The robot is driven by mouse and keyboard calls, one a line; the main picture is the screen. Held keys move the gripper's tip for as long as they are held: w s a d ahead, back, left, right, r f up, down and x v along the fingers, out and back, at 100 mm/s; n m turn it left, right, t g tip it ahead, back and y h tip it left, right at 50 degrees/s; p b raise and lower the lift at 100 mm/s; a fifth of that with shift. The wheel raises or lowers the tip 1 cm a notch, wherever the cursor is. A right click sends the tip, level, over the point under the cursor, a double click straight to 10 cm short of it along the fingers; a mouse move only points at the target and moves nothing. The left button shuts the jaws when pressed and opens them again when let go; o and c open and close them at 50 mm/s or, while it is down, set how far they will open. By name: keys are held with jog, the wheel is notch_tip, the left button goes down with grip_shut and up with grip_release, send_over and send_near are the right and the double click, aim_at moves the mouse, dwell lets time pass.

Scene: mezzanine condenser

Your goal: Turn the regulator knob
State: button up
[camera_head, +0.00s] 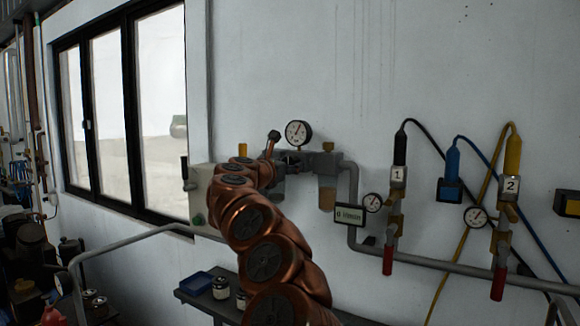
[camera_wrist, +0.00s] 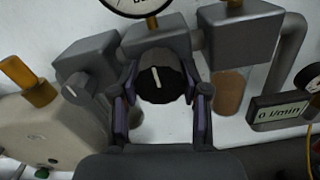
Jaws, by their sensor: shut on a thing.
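The regulator knob (camera_wrist: 160,80) is a round black knob with a white pointer line on its face, in the upper middle of the wrist view. The line stands nearly upright, leaning slightly. The knob sits on the front of a grey regulator body (camera_wrist: 157,42). My gripper (camera_wrist: 161,92) has one finger on each side of the knob and is shut on it. A round gauge (camera_head: 298,133) stands above the regulator; its lower rim shows at the top of the wrist view. In the head view, my copper arm hides the knob and most of the gripper.
A flow display (camera_wrist: 281,112) reads "0 l/min" to the right. Hose drops with gauges (camera_head: 372,202) hang further right. A shelf (camera_head: 210,300) with a blue tray and jars lies below.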

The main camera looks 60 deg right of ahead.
jog(key=shift+c, duration=0.7)
jog(key=shift+n, duration=0.3)
jog(key=n, duration=0.3)
jog(key=shift+n+p, duration=0.3)
jog(key=shift+p, duration=0.05)
jog(key=n+p, duration=0.1)
jog(key=n, duration=0.2)
jog(key=shift+s+n, duration=0.1)
jog(key=shift+n, duration=0.2)
jog(key=n+p, duration=0.1)
jog(key=n, duration=0.2)
jog(key=shift+r+n+p, duration=0.15)
jog(key=shift+n+p, duration=0.15)
jog(key=shift+p, duration=0.05)
jog(key=shift+s+n+p, duration=0.1)
jog(key=shift+n+p, duration=0.95)
jog(key=shift+n, duration=1.15)
